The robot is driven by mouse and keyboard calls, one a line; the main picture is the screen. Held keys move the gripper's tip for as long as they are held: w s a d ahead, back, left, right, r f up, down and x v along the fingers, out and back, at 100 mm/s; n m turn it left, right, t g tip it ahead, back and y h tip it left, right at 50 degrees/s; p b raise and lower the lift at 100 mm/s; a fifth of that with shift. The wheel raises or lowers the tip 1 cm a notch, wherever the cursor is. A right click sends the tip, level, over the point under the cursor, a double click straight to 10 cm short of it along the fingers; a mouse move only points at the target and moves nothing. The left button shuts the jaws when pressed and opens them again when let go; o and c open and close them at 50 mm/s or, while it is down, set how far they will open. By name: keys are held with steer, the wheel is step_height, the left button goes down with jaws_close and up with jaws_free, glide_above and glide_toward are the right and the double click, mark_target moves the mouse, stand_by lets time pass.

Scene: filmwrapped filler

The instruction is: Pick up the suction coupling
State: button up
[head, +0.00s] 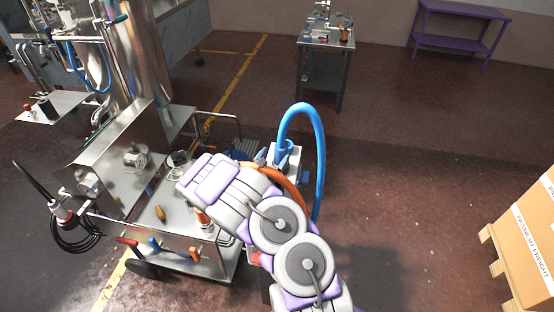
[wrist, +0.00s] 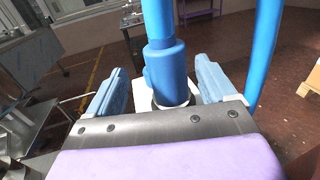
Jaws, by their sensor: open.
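The suction coupling (wrist: 167,75) is a blue cylinder with a thick blue hose rising from its top. In the wrist view it stands upright between the two blue-grey fingers of my gripper (wrist: 160,68), which is open, with a gap on each side. In the head view the coupling (head: 285,147) sits on a pale block just beyond the end of my arm, which hides much of the gripper.
The blue hose (head: 319,140) arches up and falls to the right of the coupling. A steel machine on a cart (head: 185,232) with coloured handles stands left. A boxed pallet (head: 525,240) is at right. A small workbench (head: 325,42) and purple table (head: 460,20) stand behind. Floor at centre right is clear.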

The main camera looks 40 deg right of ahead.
mark_target(283, 148)
steer(key=x, duration=0.5)
steer(key=s+f+b+x, duration=0.1)
steer(key=x, duration=0.1)
steer(key=shift+d, duration=0.65)
steer(key=shift+w+a+r, duration=0.1)
steer(key=shift+a+r, duration=0.1)
steer(key=shift+a, duration=0.3)
steer(key=shift+w+a+r, duration=0.1)
steer(key=shift+a+r, duration=0.05)
steer(key=shift+a, duration=0.6)
steer(key=shift+c, duration=0.6)
steer(key=shift+r, duration=0.1)
steer(key=shift+c, duration=0.7)
steer(key=shift+s+d+f, duration=0.1)
steer(key=shift+d+f, duration=0.05)
steer(key=shift+d, duration=0.3)
steer(key=shift+s+d+f, duration=0.1)
steer(key=shift+d+f, duration=0.05)
steer(key=shift+d, duration=0.3)
steer(key=c, duration=0.6)
steer(key=shift+c, duration=0.8)
steer(key=shift+a, duration=0.4)
steer(key=c, duration=0.4)
